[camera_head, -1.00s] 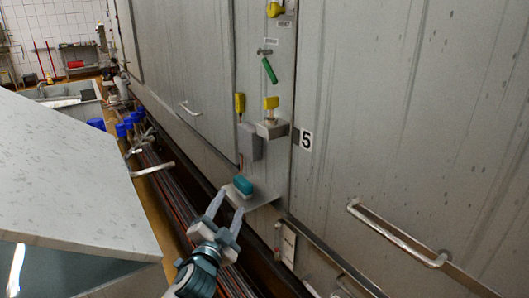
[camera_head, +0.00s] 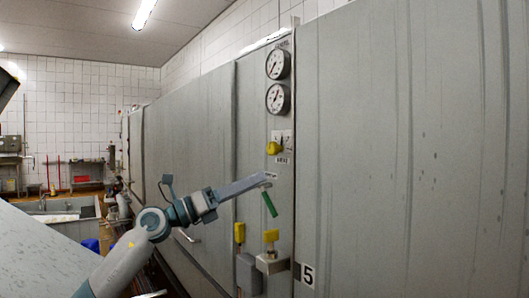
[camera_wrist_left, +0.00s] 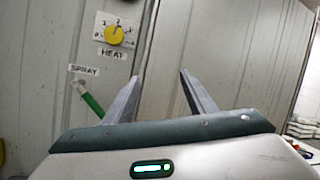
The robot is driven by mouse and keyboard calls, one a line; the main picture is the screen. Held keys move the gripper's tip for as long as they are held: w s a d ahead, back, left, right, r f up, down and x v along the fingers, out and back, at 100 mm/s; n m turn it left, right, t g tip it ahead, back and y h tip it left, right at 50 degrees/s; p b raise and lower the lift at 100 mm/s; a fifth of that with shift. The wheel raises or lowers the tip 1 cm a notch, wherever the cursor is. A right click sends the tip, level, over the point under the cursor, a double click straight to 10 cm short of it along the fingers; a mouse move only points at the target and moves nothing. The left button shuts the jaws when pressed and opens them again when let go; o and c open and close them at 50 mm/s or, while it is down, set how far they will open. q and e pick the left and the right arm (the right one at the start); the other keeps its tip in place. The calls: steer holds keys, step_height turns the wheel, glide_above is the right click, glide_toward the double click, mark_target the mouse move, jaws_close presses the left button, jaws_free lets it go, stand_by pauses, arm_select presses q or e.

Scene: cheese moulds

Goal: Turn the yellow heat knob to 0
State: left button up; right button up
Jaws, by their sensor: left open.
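The yellow heat knob (camera_head: 274,148) sits on a pale plate on the grey panel, below two round gauges. In the left wrist view the knob (camera_wrist_left: 115,35) is at the upper left, above a HEAT label, with a small numbered scale around it. I cannot read its setting surely. My left gripper (camera_head: 264,180) is below the knob in the head view, apart from it. In the left wrist view its two fingers (camera_wrist_left: 162,74) are spread and empty, with the knob left of and above their tips. My right gripper is not in view.
A green spray lever (camera_head: 269,204) hangs just below the left fingertips; it also shows in the left wrist view (camera_wrist_left: 92,104). Two gauges (camera_head: 278,82) are above the knob. Yellow-topped fittings (camera_head: 270,236) and a grey box (camera_head: 249,274) are lower down. The panel right of the knob is bare.

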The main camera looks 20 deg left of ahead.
arm_select(q)
steer(key=a+r+m+y, duration=0.2)
steer(key=a+r+y, duration=0.5)
steer(key=a, duration=0.4)
steer(key=h+p, duration=0.1)
steer(key=p, duration=0.3)
glide_toward(270, 149)
steer(key=x, duration=0.4)
steer(key=shift+w+d, duration=0.15)
steer(key=shift+w, duration=0.1)
steer(key=shift+p+x, duration=0.45)
steer(key=shift+x, duration=0.65)
steer(key=shift+w+d, duration=0.4)
steer(key=shift+w, duration=0.1)
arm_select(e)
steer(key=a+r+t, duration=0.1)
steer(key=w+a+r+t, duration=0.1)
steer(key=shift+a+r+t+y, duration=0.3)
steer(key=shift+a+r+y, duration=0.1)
arm_select(q)
steer(key=c, duration=1)
